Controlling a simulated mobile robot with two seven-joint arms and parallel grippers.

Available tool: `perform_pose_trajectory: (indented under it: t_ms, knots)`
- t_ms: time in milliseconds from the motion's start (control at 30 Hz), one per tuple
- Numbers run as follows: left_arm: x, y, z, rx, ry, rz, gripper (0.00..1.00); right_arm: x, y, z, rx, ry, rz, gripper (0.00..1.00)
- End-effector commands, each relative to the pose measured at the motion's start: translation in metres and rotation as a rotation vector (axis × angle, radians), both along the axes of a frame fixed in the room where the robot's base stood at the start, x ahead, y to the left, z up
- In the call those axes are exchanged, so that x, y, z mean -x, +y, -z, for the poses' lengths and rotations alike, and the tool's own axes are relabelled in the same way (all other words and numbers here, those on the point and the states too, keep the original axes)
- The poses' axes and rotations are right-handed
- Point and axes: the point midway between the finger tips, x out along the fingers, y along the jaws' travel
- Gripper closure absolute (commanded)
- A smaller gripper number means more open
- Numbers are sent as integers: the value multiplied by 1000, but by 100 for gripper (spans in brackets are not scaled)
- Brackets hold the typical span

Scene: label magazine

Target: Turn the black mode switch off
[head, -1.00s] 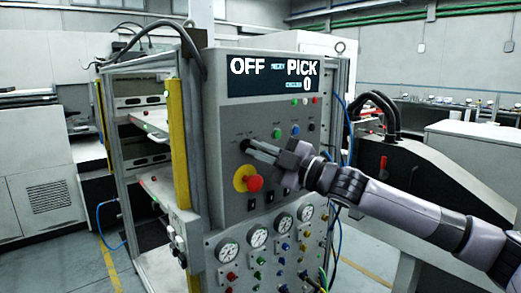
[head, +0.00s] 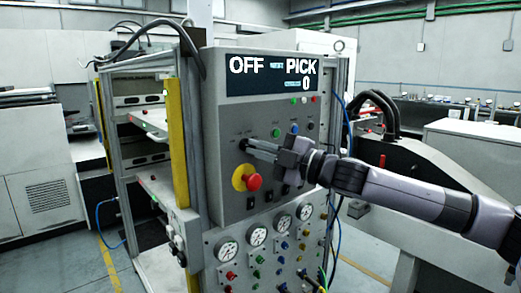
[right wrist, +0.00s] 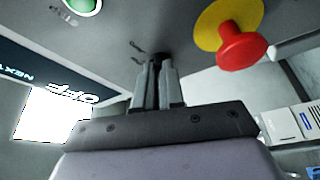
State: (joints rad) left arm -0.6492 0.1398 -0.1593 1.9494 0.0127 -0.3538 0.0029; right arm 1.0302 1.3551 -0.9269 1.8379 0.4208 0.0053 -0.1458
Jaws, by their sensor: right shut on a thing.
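The black mode switch (head: 243,144) is a small dark knob on the grey panel, left of centre and above the red button. My right gripper (head: 250,147) reaches it from the right, with its fingertips at the panel. In the right wrist view, the fingers of my right gripper (right wrist: 157,78) are closed around the dark knob, which shows between and just beyond them. The fingers hide most of the knob, so its pointer is not clear. The display (head: 272,77) reads OFF on the left and PICK on the right, with a 0 below. My left gripper is not in view.
A red mushroom button (head: 253,183) on a yellow disc sticks out just below my right gripper. Small coloured buttons and several gauges (head: 256,236) sit on the panel. A yellow post (head: 178,143) stands at its left; dark hoses hang at the right.

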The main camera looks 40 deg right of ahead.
Motion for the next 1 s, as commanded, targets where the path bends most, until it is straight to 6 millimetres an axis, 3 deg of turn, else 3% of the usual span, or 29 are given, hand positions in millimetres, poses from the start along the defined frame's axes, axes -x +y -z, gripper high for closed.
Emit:
perform_pose_trajectory:
  t_ms: [300, 333, 400, 767, 1000]
  knots:
    - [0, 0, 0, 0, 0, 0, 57, 0, -1, -4, 0, -8, 1, 100]
    - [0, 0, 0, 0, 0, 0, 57, 0, -1, -4, 0, -8, 1, 85]
    - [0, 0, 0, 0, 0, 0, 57, 0, -1, -4, 0, -8, 1, 66]
    - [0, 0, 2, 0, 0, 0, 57, 2, -1, 0, 1, -3, 1, 66]
    - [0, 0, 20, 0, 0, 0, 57, 24, -13, 8, 5, -1, 4, 66]
